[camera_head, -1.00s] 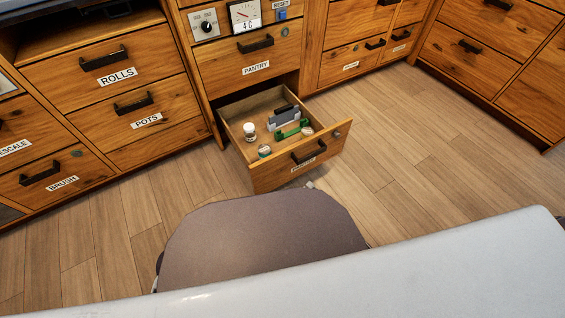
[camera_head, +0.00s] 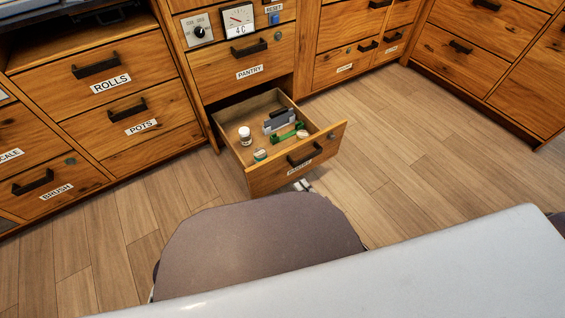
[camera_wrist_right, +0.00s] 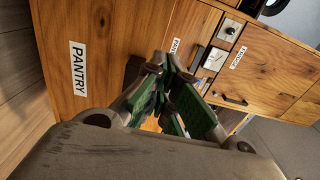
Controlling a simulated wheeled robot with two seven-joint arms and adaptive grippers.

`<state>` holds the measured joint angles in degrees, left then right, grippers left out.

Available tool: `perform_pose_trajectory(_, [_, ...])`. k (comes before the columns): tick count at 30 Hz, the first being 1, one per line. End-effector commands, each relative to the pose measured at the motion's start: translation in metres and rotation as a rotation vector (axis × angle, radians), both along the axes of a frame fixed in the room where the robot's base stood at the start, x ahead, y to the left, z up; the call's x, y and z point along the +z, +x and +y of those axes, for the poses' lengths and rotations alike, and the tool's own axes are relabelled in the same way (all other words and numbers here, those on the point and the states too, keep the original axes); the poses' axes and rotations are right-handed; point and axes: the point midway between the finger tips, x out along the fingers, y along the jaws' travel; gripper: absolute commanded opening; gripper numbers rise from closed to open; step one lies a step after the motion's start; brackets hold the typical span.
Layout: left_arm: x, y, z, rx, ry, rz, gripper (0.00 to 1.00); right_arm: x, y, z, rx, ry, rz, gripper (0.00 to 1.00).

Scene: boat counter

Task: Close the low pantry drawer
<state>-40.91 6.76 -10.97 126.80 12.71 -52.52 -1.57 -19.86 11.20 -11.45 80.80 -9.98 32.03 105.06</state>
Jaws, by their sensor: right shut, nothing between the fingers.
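The low pantry drawer (camera_head: 268,182) is pulled well out of its wooden cabinet, with a dark handle (camera_head: 305,155) and a label on its front. Small jars, a grey block-like item and a green item lie inside. In the head view only a bit of my right gripper (camera_head: 303,185) shows, just below the drawer front. In the right wrist view the right gripper (camera_wrist_right: 160,78) is shut and empty, its green-padded fingers close to the drawer front (camera_wrist_right: 115,35) marked PANTRY. I cannot tell whether they touch it. My left gripper is out of view.
An upper PANTRY drawer (camera_head: 247,72) is shut above the open one. Shut ROLLS (camera_head: 100,88), POTS (camera_head: 140,125) and BRUSH (camera_head: 52,190) drawers are on the left. Wood floor (camera_head: 400,150) is clear right of the drawer. A pale surface (camera_head: 400,270) crosses the foreground.

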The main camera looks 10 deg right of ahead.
Motion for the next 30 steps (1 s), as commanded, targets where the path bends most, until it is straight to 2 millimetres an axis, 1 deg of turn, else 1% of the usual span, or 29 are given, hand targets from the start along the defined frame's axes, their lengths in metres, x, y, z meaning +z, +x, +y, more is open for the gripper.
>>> perform_pose_trajectory(8, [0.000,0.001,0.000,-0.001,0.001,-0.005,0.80,0.000,0.002,0.001,0.000,-0.002,-0.001,0.00])
perform_pose_trajectory(14, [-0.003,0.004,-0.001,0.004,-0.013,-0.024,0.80,-0.001,0.013,0.005,0.000,-0.002,-0.002,0.00])
perform_pose_trajectory(18, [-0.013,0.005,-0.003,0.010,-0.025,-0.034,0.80,-0.001,0.027,0.010,-0.001,-0.001,-0.004,0.00])
perform_pose_trajectory(24, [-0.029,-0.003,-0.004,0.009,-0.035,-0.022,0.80,-0.001,0.047,0.017,0.000,-0.001,-0.003,0.00])
perform_pose_trajectory(30, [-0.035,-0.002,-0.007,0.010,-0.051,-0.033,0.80,-0.001,0.068,0.025,0.000,-0.001,-0.003,0.00])
